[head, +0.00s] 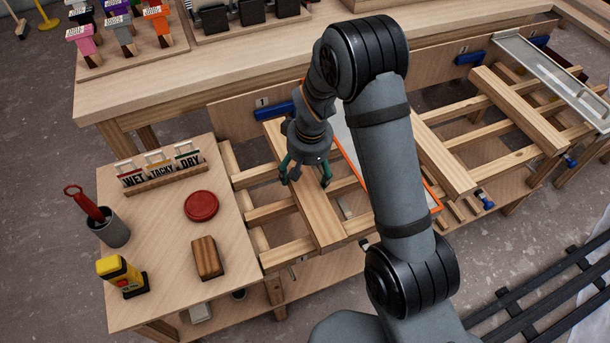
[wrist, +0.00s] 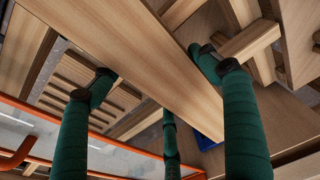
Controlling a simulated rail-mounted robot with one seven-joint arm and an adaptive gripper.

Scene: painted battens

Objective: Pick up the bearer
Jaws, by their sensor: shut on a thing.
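The bearer (head: 323,219) is a pale wooden beam lying lengthwise across the slatted rack, just right of the small table in the head view. My gripper (head: 305,180) comes down over it from above, with green fingers on either side. In the wrist view the bearer (wrist: 150,45) runs diagonally between the green fingers of my gripper (wrist: 152,76), which is shut on it. I cannot tell whether the bearer touches the slats under it. My gripper and wrist hide part of its far end.
A table holds a red lid (head: 201,206), a brown wooden block (head: 207,258), a yellow-and-black item (head: 120,272), a dark cup (head: 112,231) and a WET/TACKY/DRY card stand (head: 162,175). An orange-edged panel (head: 347,152) lies right of my gripper. Other beams (head: 520,110) lie farther right.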

